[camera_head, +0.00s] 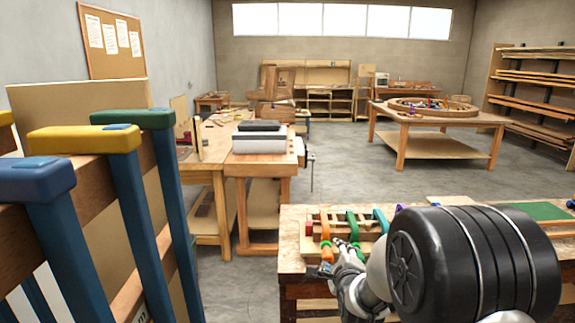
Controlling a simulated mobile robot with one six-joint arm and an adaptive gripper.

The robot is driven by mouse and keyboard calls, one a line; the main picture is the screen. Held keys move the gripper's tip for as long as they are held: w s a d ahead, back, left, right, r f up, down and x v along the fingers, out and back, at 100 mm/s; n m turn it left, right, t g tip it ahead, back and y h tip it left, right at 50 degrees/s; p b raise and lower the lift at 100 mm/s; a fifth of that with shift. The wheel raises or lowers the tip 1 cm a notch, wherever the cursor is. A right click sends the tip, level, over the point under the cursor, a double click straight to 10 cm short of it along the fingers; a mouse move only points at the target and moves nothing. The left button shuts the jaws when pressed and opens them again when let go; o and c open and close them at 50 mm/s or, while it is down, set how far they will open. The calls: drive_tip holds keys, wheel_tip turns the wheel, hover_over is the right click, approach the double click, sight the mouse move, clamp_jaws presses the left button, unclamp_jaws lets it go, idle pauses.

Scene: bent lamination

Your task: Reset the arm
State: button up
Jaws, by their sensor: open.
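My gripper (343,262) shows at the lower middle, above the left end of the near workbench (290,258). It is small in the picture and partly hidden by my own dark arm joint, which fills the lower right. Its fingers look apart, and I see nothing between them.
Large clamps with blue bars and a yellow head (84,139) stand close at the left. A wooden table (215,160) with a grey machine (259,140) is beyond. A round form rests on another table (440,118). Concrete floor (345,170) lies free between them.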

drive_tip(key=s+r+n+g, duration=0.2)
drive_tip(key=s+r+n, duration=0.3)
drive_tip(key=s, duration=0.4)
drive_tip(key=s+r+n+g, duration=0.3)
drive_tip(key=s+n, duration=0.4)
drive_tip(key=s, duration=0.2)
drive_tip(key=s+n+g, duration=0.4)
drive_tip(key=s+n, duration=0.7)
drive_tip(key=s, duration=1.3)
drive_tip(key=shift+s+d+f, duration=0.15)
drive_tip(key=shift+d+f, duration=0.05)
